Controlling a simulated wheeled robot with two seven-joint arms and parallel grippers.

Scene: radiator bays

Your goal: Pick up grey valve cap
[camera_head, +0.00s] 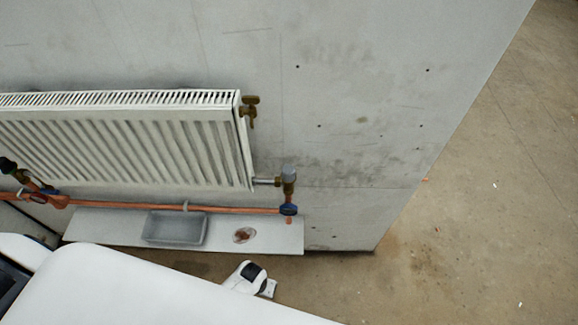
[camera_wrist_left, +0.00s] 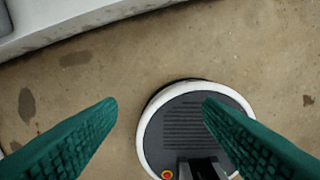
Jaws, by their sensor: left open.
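The grey valve cap (camera_head: 289,172) sits on top of the brass valve (camera_head: 289,187) at the radiator's lower right corner. In the left wrist view my left gripper (camera_wrist_left: 160,102) has its two green fingers spread wide with nothing held between them. It points down over the floor and my round base, away from the cap. The cap is not in the wrist view. My right gripper is in neither view.
A white radiator (camera_head: 130,145) hangs on the concrete wall. A copper pipe (camera_head: 150,207) runs below it. A low pale ledge (camera_head: 285,238) carries a grey tray (camera_head: 175,228) and a small brownish round item (camera_head: 243,235). Floor at right is clear.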

